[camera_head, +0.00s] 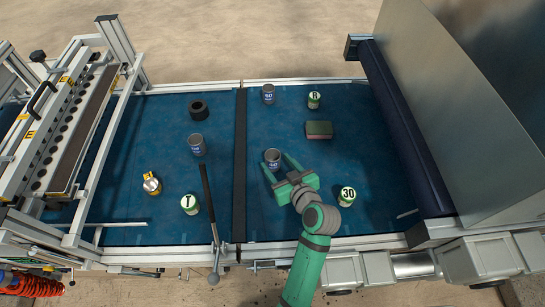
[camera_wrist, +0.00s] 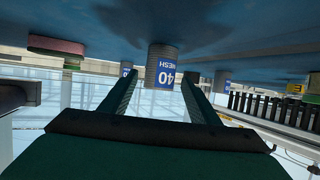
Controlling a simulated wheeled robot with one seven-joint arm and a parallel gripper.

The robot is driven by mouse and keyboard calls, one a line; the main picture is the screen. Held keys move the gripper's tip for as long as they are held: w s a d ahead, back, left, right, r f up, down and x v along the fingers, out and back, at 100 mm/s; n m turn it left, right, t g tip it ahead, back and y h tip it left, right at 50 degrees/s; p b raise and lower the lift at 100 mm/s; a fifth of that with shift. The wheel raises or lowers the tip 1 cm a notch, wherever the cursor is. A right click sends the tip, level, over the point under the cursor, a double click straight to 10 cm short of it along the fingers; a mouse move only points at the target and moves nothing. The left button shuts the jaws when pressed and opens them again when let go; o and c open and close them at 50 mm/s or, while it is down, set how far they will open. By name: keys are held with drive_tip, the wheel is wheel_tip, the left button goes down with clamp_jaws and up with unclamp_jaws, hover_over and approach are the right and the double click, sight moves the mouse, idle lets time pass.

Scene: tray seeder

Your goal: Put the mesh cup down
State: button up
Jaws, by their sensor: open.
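The mesh cup (camera_head: 273,157) is a grey cylinder with a blue and white label, standing upright on the blue belt (camera_head: 265,205). In the wrist view, which is upside down, the cup (camera_wrist: 162,60) shows the label "40 MESH". My green gripper (camera_head: 276,167) reaches in from the front with its fingers spread on either side of the cup. In the wrist view the open fingers (camera_wrist: 162,82) flank the cup with visible gaps, so I see no grip on it.
Similar cups stand at the back (camera_head: 268,94) and left (camera_head: 197,145). A sponge-like block (camera_head: 319,130), a green-white "R" tin (camera_head: 314,100), a "30" tin (camera_head: 347,196), a "T" tin (camera_head: 190,204), a black ring (camera_head: 198,110) and a yellow-topped can (camera_head: 151,184) surround it.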

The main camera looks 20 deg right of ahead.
sight(276, 162)
drive_tip(key=v, duration=0.4)
drive_tip(key=shift+r, duration=0.1)
drive_tip(key=shift+s+a+r, duration=0.1)
drive_tip(key=shift+s+a, duration=0.1)
drive_tip(key=shift+s, duration=0.05)
drive_tip(key=shift+s+d, duration=0.1)
drive_tip(key=shift+d, duration=0.15)
